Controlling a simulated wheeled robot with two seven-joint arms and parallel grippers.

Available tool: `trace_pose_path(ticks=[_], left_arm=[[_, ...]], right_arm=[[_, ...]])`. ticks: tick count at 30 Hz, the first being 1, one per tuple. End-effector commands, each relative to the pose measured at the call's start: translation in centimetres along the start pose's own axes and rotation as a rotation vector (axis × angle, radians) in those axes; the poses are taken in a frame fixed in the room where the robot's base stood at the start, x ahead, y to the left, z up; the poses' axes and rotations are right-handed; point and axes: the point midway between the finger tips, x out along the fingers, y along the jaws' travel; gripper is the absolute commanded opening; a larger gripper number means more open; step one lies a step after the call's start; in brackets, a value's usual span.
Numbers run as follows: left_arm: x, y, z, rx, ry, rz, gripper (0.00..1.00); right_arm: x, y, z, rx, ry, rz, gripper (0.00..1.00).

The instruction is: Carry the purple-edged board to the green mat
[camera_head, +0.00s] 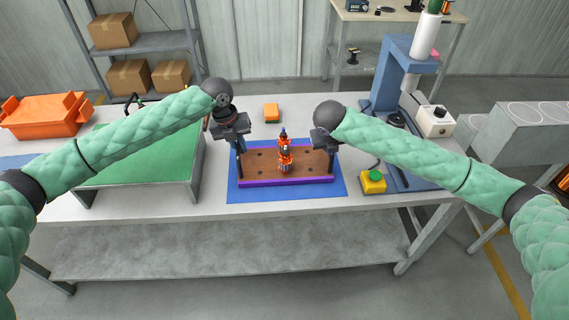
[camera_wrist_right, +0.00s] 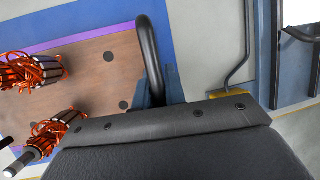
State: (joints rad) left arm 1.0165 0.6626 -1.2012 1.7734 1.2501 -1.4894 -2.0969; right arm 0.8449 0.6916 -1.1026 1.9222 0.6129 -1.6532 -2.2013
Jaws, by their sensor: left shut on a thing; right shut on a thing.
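The purple-edged board (camera_head: 258,179), brown with dark holes, lies on a blue mat (camera_head: 332,193) in the middle of the table. Two armatures with orange windings (camera_head: 285,158) stand on it; they also show in the right wrist view (camera_wrist_right: 32,70). A black handle rises at each end of the board. My left gripper (camera_head: 239,146) is shut on the left handle. My right gripper (camera_head: 329,146) is shut on the right handle (camera_wrist_right: 149,55), its fingers partly hidden by the wrist. The green mat (camera_head: 140,158) lies on a grey raised stand to the left.
An orange bin (camera_head: 45,116) stands at the far left. A small orange box (camera_head: 271,113) lies behind the board. A yellow button box (camera_head: 373,182) stands close right of the blue mat, before a blue press (camera_head: 400,75). The stand's right edge is a step near the board.

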Motion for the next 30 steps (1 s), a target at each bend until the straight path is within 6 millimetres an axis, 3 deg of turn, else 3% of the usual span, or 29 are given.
trace_pose_path(ticks=[21, 30], left_arm=[[-4.2, -0.8, 0.0, 0.000, -0.001, 0.000, 0.00], [-5.0, -1.0, 0.0, 0.000, -0.001, 0.000, 0.00]], right_arm=[[-3.9, -0.9, 1.6, 0.001, -0.001, 0.000, 0.00], [-4.6, -1.0, 1.9, 0.001, -0.001, 0.000, 0.00]])
